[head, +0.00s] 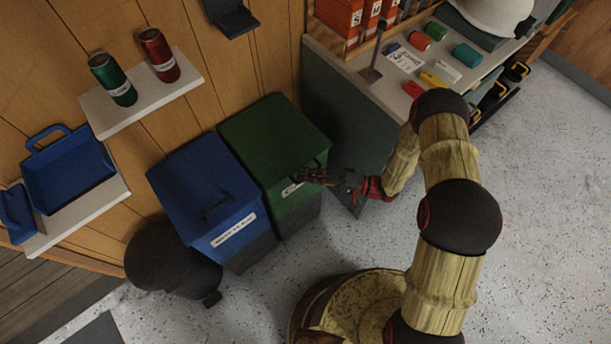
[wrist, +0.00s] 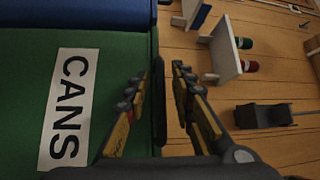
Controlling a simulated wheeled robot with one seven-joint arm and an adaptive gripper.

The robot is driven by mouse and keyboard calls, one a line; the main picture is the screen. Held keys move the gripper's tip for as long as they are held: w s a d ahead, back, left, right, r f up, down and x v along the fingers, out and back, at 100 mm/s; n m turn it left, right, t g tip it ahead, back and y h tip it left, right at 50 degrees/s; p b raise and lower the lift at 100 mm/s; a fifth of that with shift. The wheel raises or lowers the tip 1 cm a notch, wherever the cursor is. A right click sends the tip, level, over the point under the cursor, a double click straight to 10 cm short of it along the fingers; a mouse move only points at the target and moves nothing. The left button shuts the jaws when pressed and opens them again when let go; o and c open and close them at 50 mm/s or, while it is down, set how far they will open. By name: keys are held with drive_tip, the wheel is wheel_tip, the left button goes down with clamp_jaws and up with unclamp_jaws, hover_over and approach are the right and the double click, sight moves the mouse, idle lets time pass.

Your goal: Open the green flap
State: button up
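The green bin (head: 297,208) stands on the floor with its green flap (head: 270,130) lying down flat over the top. In the wrist view the green front (wrist: 25,100) carries a white CANS label (wrist: 68,110), seen sideways. A dark handle (wrist: 158,105) sits at the flap's front edge. My gripper (head: 304,175) is at this front edge in the head view. In the wrist view my gripper (wrist: 160,75) is open, with its fingers apart on either side of the handle. A gap shows on the right finger's side; contact with the left finger is unclear.
A blue bin (head: 200,185) stands directly left of the green one. A grey-green cabinet (head: 340,110) with a cluttered top is close on the right. A shelf (head: 145,95) with two cans is on the wall above the bins. Speckled floor lies open in front.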

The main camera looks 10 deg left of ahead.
clamp_jaws()
idle(0.7)
